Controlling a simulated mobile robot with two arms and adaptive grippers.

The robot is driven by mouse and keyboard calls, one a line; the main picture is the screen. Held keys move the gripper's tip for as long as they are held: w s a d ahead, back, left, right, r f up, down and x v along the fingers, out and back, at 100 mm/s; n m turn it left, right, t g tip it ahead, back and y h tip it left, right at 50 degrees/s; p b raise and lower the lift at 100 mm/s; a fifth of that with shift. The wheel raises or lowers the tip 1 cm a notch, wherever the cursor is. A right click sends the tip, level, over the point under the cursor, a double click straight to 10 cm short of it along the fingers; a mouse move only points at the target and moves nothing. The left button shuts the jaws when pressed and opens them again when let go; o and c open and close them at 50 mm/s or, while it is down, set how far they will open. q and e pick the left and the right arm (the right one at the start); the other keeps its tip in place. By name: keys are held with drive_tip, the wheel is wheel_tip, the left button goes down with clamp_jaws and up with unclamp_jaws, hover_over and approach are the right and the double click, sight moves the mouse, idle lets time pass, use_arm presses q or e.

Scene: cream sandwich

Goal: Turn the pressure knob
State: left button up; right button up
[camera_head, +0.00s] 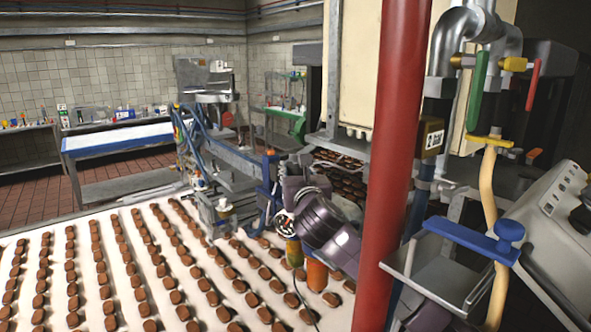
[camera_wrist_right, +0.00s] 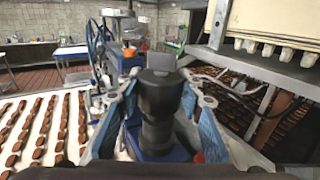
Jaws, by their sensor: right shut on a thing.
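The pressure knob (camera_wrist_right: 160,100) shows in the right wrist view as a dark, upright cylinder with a wider top and a small grey block at its far side. My right gripper (camera_wrist_right: 160,82) has its blue fingers on both sides of the knob and is shut on it. In the head view my right gripper (camera_head: 284,222) is at the end of the purple arm, beside the blue machine over the belt. There the knob is hidden or too small to tell from the machine parts. My left gripper is in neither view.
A white belt (camera_head: 105,290) with rows of brown biscuits runs beneath the machine (camera_head: 235,165). A red column (camera_head: 395,170) and pipes with valves (camera_head: 480,90) stand at the right. A blue-edged table (camera_head: 120,140) stands behind. A cream housing (camera_wrist_right: 285,22) overhangs at right in the wrist view.

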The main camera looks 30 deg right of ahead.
sight(293, 173)
drive_tip(key=m+g+h, duration=0.2)
drive_tip(key=h, duration=0.1)
drive_tip(key=shift+a+m+p, duration=0.1)
drive_tip(key=shift+m+p, duration=0.2)
drive_tip(key=shift+m+g+h, duration=1.1)
drive_tip(key=shift+g+h, duration=0.1)
drive_tip(key=shift+h, duration=0.3)
drive_tip(key=o, duration=1.2)
drive_tip(key=shift+s, duration=0.1)
drive_tip(key=v, duration=0.7)
drive_tip(key=shift+s+a, duration=0.1)
drive_tip(key=shift+s, duration=0.05)
